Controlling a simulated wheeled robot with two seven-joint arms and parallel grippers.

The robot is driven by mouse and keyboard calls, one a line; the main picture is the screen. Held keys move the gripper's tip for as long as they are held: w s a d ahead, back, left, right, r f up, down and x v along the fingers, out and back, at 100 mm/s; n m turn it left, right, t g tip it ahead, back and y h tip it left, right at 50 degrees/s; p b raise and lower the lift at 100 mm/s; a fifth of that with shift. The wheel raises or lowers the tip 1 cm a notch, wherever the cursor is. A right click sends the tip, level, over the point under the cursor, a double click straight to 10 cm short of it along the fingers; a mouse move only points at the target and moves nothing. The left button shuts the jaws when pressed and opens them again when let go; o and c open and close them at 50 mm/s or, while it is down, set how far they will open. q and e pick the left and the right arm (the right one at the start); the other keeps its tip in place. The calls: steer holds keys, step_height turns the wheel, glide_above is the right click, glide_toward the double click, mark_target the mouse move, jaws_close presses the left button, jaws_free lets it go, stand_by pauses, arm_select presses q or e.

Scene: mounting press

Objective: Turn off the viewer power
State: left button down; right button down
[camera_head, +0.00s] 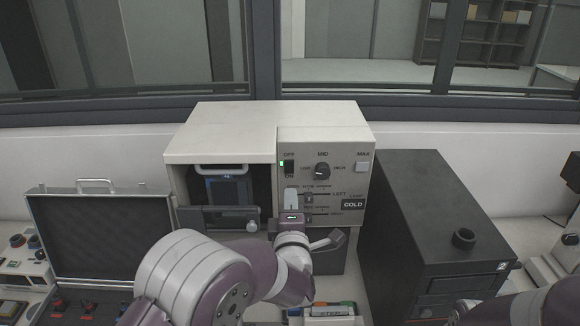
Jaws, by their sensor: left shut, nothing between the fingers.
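The viewer is a beige box (225,140) on the bench, with a control panel (345,147) on its right half. At the panel's upper left is a dark rocker switch (288,167) with a small lit green lamp (282,163) beside it. My left gripper (291,193) is shut and empty, its pale fingertips pointing up just below the switch, in front of the panel. Whether they touch the panel I cannot tell. The gripper and wrist hide part of the lower panel and its sliders. Only links of my right arm show at the lower right; its gripper is out of view.
The panel also has a black knob (322,171), slider slots and a COLD label (353,204). An open black case (100,238) lies left. A large black box (425,215) stands close on the right. A small tray with coloured items (333,310) sits in front.

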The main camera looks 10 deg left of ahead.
mark_target(290, 165)
arm_select(q)
steer(key=p+x, duration=0.4)
steer(key=x, duration=0.4)
steer(key=shift+w+r, duration=0.1)
steer(key=shift+r, duration=0.05)
steer(key=shift+w+a, duration=0.1)
steer(key=shift+w, duration=0.4)
